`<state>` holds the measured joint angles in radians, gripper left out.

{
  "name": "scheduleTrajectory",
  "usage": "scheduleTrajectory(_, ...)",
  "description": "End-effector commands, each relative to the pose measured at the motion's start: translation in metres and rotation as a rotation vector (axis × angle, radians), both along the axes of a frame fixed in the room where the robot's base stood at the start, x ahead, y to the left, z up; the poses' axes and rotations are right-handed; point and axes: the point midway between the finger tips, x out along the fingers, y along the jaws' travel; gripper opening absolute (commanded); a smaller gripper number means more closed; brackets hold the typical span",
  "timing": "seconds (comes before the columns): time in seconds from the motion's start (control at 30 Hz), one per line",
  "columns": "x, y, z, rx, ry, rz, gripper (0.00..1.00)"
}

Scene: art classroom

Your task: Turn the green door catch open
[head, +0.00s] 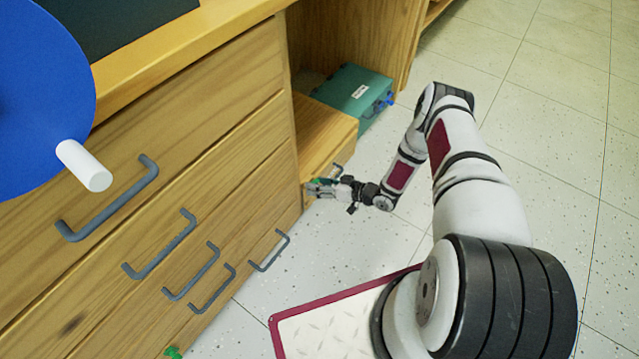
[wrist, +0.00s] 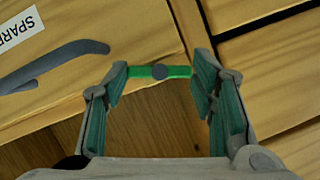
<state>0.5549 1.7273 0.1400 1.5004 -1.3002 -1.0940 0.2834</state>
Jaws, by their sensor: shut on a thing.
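The green door catch (wrist: 145,71) is a short green bar with a grey round pivot in its middle. It lies level across the wrist view, on wood near a seam between panels. My gripper (wrist: 161,78) has one finger at each end of the bar and is shut on it. In the head view my gripper (head: 312,188) is at the front of a low wooden cabinet, and only a bit of green shows beside its fingers.
Drawers with grey handles (head: 160,245) fill the left side. A green box (head: 352,92) stands behind the low cabinet. A grey handle (wrist: 52,66) and a partly cut-off label (wrist: 18,28) lie left of the catch. Open tiled floor (head: 540,110) is to the right.

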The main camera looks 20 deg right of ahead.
Motion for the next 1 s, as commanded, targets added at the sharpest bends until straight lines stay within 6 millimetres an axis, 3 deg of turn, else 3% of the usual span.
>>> scheduleTrajectory(0.5, -0.0024, 0.0018, 0.0009, -0.273, -0.197, 0.0, 0.24)
scheduleTrajectory(1.0, -0.0022, 0.0017, 0.0005, -0.325, -0.236, 0.0, 0.24)
